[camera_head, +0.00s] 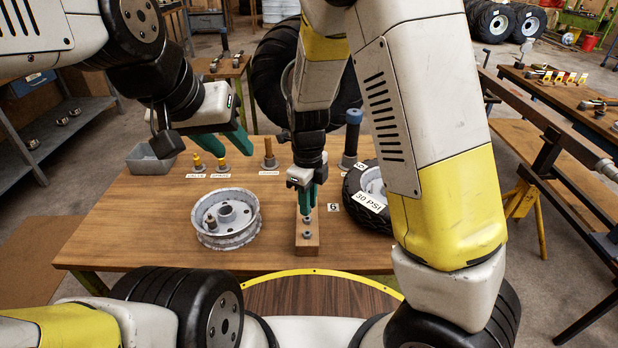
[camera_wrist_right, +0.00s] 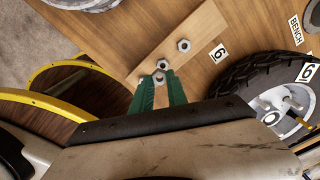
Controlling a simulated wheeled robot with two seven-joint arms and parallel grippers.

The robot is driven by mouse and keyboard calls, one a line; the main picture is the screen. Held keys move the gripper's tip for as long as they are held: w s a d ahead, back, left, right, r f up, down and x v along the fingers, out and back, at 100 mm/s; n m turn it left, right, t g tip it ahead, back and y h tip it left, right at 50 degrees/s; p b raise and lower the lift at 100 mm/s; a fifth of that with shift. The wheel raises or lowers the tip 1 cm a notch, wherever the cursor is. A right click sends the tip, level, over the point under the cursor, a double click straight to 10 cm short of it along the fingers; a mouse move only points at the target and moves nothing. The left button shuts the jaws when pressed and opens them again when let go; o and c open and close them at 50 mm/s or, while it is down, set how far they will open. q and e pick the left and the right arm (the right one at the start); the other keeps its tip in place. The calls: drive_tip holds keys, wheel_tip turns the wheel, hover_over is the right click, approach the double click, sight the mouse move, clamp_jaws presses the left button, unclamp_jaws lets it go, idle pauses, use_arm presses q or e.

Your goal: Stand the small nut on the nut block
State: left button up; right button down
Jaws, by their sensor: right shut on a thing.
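The wooden nut block (camera_head: 307,249) lies on the table below my right gripper (camera_head: 307,211). In the right wrist view the block (camera_wrist_right: 205,24) runs diagonally. A grey nut (camera_wrist_right: 184,45) stands on its top, apart from the fingers. My right gripper (camera_wrist_right: 160,80) is shut on a small grey nut (camera_wrist_right: 162,66) at its fingertips, at the block; whether that nut touches the wood I cannot tell. The fingers partly hide it. My left gripper (camera_head: 224,144) is open and empty, above the back left of the table.
A white wheel rim (camera_head: 225,218) lies left of the block. A grey tray (camera_head: 150,163) and several pegs, one a dark blue-topped post (camera_head: 352,138), stand at the back. The table's front left (camera_head: 130,240) is clear.

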drive_tip(key=w, duration=0.7)
drive_tip(key=w+f, duration=0.1)
drive_tip(key=w, duration=0.2)
drive_tip(key=shift+w+a, duration=0.2)
drive_tip(key=shift+w, duration=0.05)
drive_tip(key=shift+w+f, duration=0.2)
drive_tip(key=shift+f, duration=1.55)
drive_tip(key=c, duration=1.4)
unclamp_jaws()
drive_tip(key=shift+f, duration=0.15)
drive_tip(key=shift+o, duration=0.5)
